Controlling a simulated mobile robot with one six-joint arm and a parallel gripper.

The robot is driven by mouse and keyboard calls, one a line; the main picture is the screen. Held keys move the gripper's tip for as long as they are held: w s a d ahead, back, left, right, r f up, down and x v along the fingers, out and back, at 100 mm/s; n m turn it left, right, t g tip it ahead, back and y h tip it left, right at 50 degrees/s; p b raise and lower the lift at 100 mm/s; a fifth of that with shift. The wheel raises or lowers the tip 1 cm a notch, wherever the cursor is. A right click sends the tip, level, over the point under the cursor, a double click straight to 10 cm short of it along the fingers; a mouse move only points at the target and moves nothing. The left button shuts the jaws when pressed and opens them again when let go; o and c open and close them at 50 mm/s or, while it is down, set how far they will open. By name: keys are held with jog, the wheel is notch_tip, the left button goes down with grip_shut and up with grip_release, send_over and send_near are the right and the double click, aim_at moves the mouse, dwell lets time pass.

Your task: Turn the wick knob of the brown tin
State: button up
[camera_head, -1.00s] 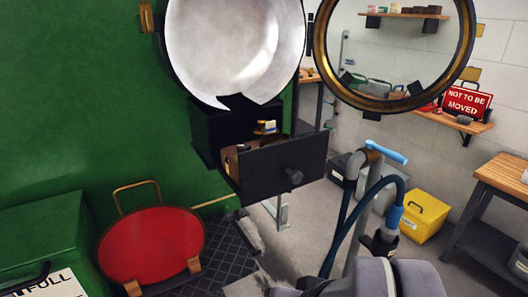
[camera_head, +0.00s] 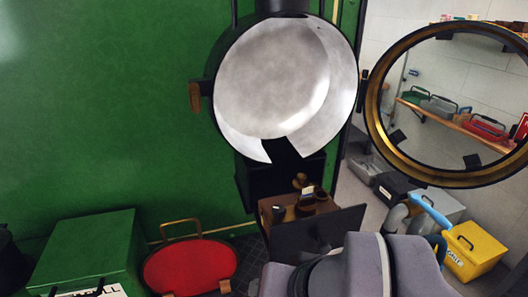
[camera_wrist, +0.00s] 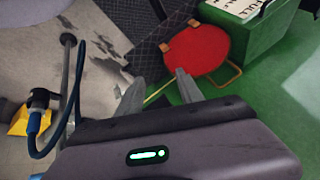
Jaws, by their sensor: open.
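The brown tin (camera_head: 279,209) sits in a pulled-out black drawer (camera_head: 345,222) below the lamp's round reflector (camera_head: 270,85) in the head view. Small brown, brass and pale fittings (camera_head: 306,195) stand on its top. I cannot tell which of them is the wick knob. My arm covers the drawer's lower right. My gripper (camera_wrist: 159,82) is open and empty in the wrist view, its two fingers apart above the floor and the red disc. The gripper's fingers do not show in the head view. The tin does not show in the wrist view.
The lamp's brass-rimmed glass door (camera_head: 374,105) stands swung open at the right. A red disc (camera_head: 190,268) leans by the green wall. A green box (camera_head: 90,245) stands at the lower left. A yellow box (camera_head: 472,250) is on the floor at the right.

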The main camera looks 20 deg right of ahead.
jog(key=w+r+n+p, duration=0.3)
jog(key=r+n+p, duration=0.1)
jog(key=r+p, duration=2.05)
jog(key=n+g+h+b, duration=0.2)
jog(key=n+g, duration=0.4)
jog(key=n, duration=0.9)
send_over(280, 208)
notch_tip(280, 208, down, 17)
jog(key=b, duration=0.4)
jog(key=shift+f, duration=0.1)
grip_shut()
